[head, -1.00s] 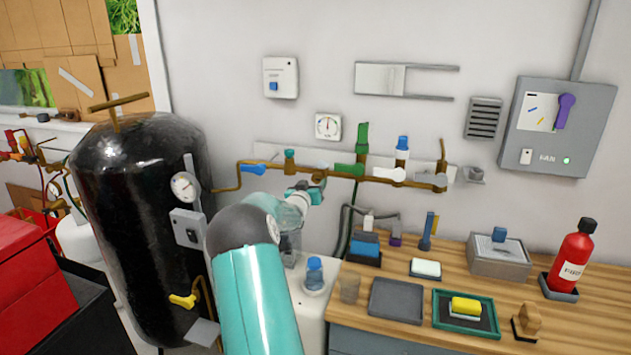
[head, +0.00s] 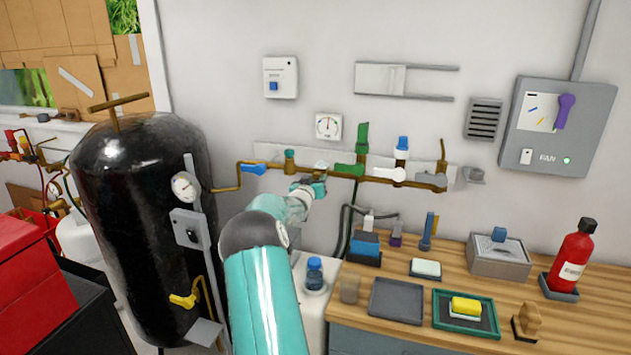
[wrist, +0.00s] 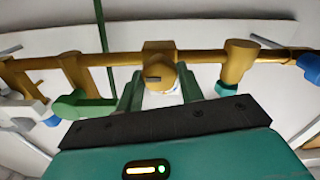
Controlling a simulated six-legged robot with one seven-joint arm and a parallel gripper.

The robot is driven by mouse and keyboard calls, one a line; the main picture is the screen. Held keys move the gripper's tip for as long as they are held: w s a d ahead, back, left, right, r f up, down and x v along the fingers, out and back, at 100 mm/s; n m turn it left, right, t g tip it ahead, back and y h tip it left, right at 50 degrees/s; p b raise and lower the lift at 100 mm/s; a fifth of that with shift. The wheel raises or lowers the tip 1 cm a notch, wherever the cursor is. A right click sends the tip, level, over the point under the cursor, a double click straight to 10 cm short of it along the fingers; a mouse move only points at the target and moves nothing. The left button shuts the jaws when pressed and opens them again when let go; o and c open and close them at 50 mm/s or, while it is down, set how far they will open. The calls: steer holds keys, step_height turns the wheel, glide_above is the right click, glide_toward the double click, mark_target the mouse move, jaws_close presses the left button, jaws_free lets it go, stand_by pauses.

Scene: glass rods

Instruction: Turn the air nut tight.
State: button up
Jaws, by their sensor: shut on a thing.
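The air nut (wrist: 161,76) is a brass fitting on the brass pipe, in the middle of the wrist view. My gripper (wrist: 160,88) has one teal finger on each side of it and is shut on it. A pale part shows between the fingers below the brass. In the head view my gripper (head: 318,188) is up at the wall pipe (head: 340,174), between the teal-capped valve and the green-handled valve. There the nut is mostly hidden behind my gripper, and how tight it sits cannot be told.
A green-handled valve (head: 350,168) is close right of my gripper. A teal-capped valve (head: 290,160) and blue lever (head: 253,169) are left. The black tank (head: 130,220) stands left of my arm. A wooden bench (head: 400,340) with trays and a red bottle (head: 572,255) is right.

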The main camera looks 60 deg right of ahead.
steer(key=shift+m, duration=0.3)
steer(key=m, duration=1)
steer(key=shift+m, duration=0.4)
stand_by(0.4)
steer(key=o, duration=1)
steer(key=shift+s+a, duration=0.1)
steer(key=a, duration=0.4)
steer(key=s+a, duration=0.1)
steer(key=a, duration=0.4)
steer(key=s+a, duration=0.1)
steer(key=a, duration=0.3)
steer(key=shift+a, duration=0.25)
